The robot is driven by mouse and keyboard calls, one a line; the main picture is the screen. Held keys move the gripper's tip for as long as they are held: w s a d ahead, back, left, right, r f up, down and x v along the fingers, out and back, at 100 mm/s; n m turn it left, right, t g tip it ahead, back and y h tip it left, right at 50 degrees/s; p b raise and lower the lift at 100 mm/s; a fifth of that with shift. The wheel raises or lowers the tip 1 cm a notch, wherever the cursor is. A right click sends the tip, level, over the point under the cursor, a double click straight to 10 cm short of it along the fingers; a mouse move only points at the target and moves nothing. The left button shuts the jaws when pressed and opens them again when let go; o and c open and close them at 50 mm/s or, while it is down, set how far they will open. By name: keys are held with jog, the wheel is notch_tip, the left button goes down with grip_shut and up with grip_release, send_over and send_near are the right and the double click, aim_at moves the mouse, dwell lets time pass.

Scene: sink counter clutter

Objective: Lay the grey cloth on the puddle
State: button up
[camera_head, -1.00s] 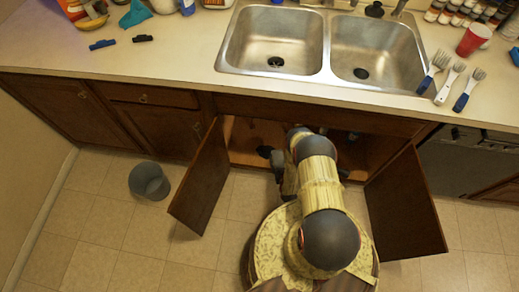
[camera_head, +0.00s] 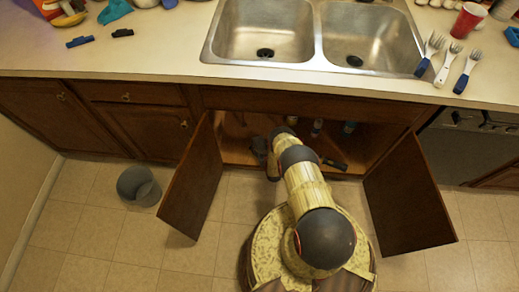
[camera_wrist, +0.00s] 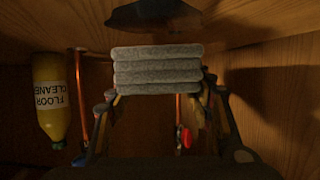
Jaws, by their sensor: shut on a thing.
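The grey cloth (camera_wrist: 157,70) is folded into a thick stack of layers in the wrist view, which looks upside down. My gripper (camera_wrist: 160,92) is shut on it, one finger at each side. A dark patch (camera_wrist: 152,13) lies on the cabinet floor beyond the cloth. It may be the puddle, but I cannot tell for sure. The cloth appears apart from it. In the head view my gripper (camera_head: 260,150) is a dark shape at the opening of the sink cabinet, left of the middle; the cloth cannot be made out there.
Open cabinet doors stand left (camera_head: 193,182) and right (camera_head: 408,198) of my arm. Inside are a floor cleaner bottle (camera_wrist: 50,98), a copper pipe (camera_wrist: 82,95), a red valve (camera_wrist: 184,137) and small bottles (camera_head: 316,128). A grey bin (camera_head: 138,186) stands on the floor at left.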

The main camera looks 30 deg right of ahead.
aim_at(260, 146)
jog(key=shift+w+f, duration=0.35)
jog(key=shift+f, duration=0.05)
jog(key=f+b, duration=0.2)
jog(key=f, duration=0.1)
jog(key=shift+w+d+f, duration=0.1)
jog(key=shift+w+f, duration=0.1)
jog(key=shift+f, duration=0.05)
jog(key=o, duration=1.1)
jog(key=shift+o, duration=0.2)
jog(key=p+v, duration=0.4)
jog(key=v, duration=0.7)
jog(key=shift+r+p, duration=0.25)
jog(key=shift+p, duration=0.1)
jog(key=shift+s+r, duration=0.15)
jog(key=shift+s, duration=0.3)
